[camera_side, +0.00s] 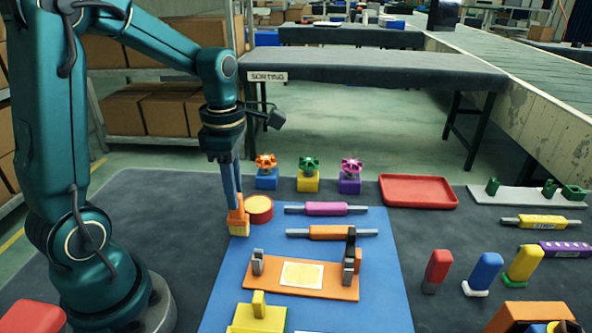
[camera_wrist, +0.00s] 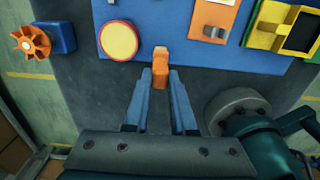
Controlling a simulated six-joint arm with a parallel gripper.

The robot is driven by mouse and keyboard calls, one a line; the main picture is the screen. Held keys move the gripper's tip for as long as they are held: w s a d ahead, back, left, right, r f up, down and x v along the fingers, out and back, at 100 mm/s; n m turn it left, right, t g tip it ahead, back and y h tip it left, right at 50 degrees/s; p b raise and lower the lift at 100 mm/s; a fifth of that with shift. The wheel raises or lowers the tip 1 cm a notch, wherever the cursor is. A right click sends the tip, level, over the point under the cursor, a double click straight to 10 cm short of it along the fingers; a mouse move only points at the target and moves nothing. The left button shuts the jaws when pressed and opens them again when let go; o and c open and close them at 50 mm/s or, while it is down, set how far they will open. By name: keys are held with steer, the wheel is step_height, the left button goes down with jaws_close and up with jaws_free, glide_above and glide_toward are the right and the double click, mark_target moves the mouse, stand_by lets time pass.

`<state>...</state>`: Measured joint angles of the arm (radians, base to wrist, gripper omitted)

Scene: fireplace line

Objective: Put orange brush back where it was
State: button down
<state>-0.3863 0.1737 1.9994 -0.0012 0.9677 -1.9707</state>
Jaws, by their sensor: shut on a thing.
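My gripper (camera_side: 237,200) points down and is shut on the orange brush (camera_side: 239,221). The brush is upright, with its wider yellow-orange end down, at the left edge of the blue mat (camera_side: 230,280). I cannot tell whether its lower end touches the surface. In the wrist view the brush (camera_wrist: 160,64) shows between the two blue fingertips (camera_wrist: 159,78). The finger pads hide part of its handle. A red brush (camera_side: 437,270), a blue brush (camera_side: 484,273) and a yellow brush (camera_side: 523,264) stand apart on the dark table at the right.
A round red tin with a yellow top (camera_side: 259,208) stands close right of the brush. Pink (camera_side: 325,209) and orange (camera_side: 330,232) rollers and an orange fixture (camera_side: 300,277) lie on the mat. Valves (camera_side: 308,178) and a red tray (camera_side: 418,191) stand behind.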

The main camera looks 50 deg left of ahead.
steer(key=shift+f, duration=0.6)
stand_by(0.4)
steer(key=c, duration=1.1)
jaws_free()
steer(key=shift+o, duration=0.2)
steer(key=o, duration=0.6)
steer(key=shift+c, duration=0.2)
steer(key=c, duration=0.3)
